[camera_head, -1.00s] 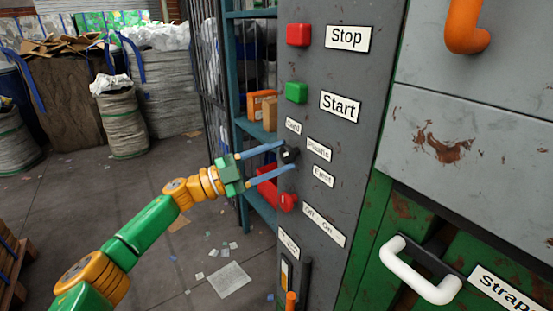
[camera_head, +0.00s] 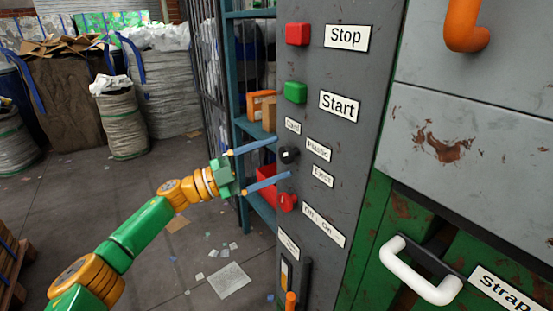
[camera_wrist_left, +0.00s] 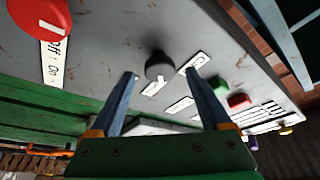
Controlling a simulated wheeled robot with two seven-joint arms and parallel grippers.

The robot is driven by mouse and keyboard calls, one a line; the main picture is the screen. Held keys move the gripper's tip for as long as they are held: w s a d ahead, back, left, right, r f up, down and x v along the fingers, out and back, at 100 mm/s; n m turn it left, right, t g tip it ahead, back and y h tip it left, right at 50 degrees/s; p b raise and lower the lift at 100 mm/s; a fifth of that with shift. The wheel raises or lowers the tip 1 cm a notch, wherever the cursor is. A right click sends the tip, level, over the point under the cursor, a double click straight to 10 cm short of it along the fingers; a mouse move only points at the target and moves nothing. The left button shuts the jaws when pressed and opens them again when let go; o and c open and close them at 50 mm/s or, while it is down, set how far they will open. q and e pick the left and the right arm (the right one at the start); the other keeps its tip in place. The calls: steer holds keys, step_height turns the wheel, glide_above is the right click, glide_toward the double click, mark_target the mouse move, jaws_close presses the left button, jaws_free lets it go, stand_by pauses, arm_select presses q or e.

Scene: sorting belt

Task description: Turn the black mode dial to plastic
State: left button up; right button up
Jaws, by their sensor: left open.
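The black mode dial (camera_head: 290,154) sits on the grey control panel, with the labels Card (camera_head: 292,126), Plastic (camera_head: 318,150) and Eject (camera_head: 323,176) around it. It has a small light mark, but I cannot tell which label it points to. My left gripper (camera_head: 283,158) is open, its blue fingertips above and below the dial in the head view and apart from it. In the left wrist view the dial (camera_wrist_left: 158,66) shows between and beyond the two fingertips. My right gripper is not in view.
A red Off/On knob (camera_head: 287,202) sits just below the dial, close to the lower finger. Green Start (camera_head: 295,92) and red Stop (camera_head: 297,34) buttons are above. A blue shelf (camera_head: 262,207) stands behind my gripper. The floor left of the panel is mostly open.

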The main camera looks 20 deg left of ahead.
arm_select(q)
steer(key=v, duration=0.6)
steer(key=shift+b, duration=0.45)
steer(key=shift+f, duration=0.1)
